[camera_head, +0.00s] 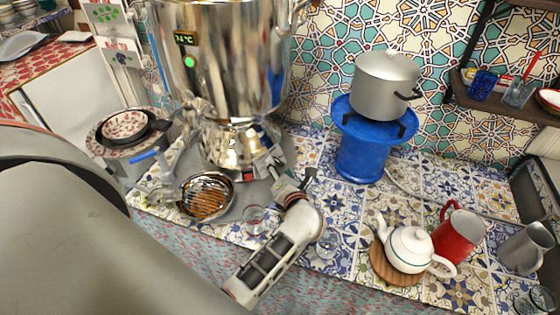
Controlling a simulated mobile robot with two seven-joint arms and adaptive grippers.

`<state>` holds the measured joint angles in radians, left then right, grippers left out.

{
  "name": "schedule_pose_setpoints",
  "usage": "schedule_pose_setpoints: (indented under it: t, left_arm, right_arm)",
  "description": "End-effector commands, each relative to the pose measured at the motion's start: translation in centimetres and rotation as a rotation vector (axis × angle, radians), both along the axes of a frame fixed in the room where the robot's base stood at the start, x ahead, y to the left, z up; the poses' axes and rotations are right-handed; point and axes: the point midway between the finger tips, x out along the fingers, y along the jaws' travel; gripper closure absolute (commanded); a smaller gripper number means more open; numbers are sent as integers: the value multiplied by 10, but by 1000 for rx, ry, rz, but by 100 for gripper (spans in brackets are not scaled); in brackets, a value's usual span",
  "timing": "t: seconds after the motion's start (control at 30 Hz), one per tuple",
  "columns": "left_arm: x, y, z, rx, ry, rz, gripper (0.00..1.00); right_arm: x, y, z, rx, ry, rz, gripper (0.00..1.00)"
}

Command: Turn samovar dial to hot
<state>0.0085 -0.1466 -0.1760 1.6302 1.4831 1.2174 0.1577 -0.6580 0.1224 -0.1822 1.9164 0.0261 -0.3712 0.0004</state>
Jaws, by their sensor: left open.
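The large polished steel samovar (225,60) stands at the back left of the counter. Its small display (185,38) reads about 74 °C, with a green light (189,62) below it. The narrower base (235,145) has shiny, busy reflections, and I cannot make out the dial or its setting. My left gripper (286,172) is open, just right of and in front of the samovar base. Its fingers point toward the base; I cannot tell whether they touch it. My right gripper is not in view.
A round strainer-like dish (208,196) and a small glass (254,219) lie near my left gripper. A blue burner (360,158) carries a steel pot (384,84). A white teapot (409,247) and a red mug (458,236) stand at right. Tiles between are partly clear.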

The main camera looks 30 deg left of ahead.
Motion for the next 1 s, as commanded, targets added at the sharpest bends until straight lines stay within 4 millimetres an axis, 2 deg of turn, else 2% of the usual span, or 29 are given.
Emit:
schedule_pose_setpoints:
  t: [0.1,0.3,0.6,0.63,0.77,0.8,1.0]
  left_arm:
    - [12,14,-3,3,-1,1,51]
    - [24,25,-9,2,0,0,51]
    - [26,27,-10,1,-1,0,51]
    - [26,27,-10,1,-1,0,54]
    - [26,27,-10,1,-1,0,88]
    - [26,27,-10,1,-1,0,90]
    - [26,27,-10,2,3,-3,90]
  right_arm:
    - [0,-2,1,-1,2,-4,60]
    - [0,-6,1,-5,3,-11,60]
    - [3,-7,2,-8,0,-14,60]
    - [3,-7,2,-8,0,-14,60]
    - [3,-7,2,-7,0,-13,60]
    - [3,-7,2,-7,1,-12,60]
    - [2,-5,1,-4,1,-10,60]
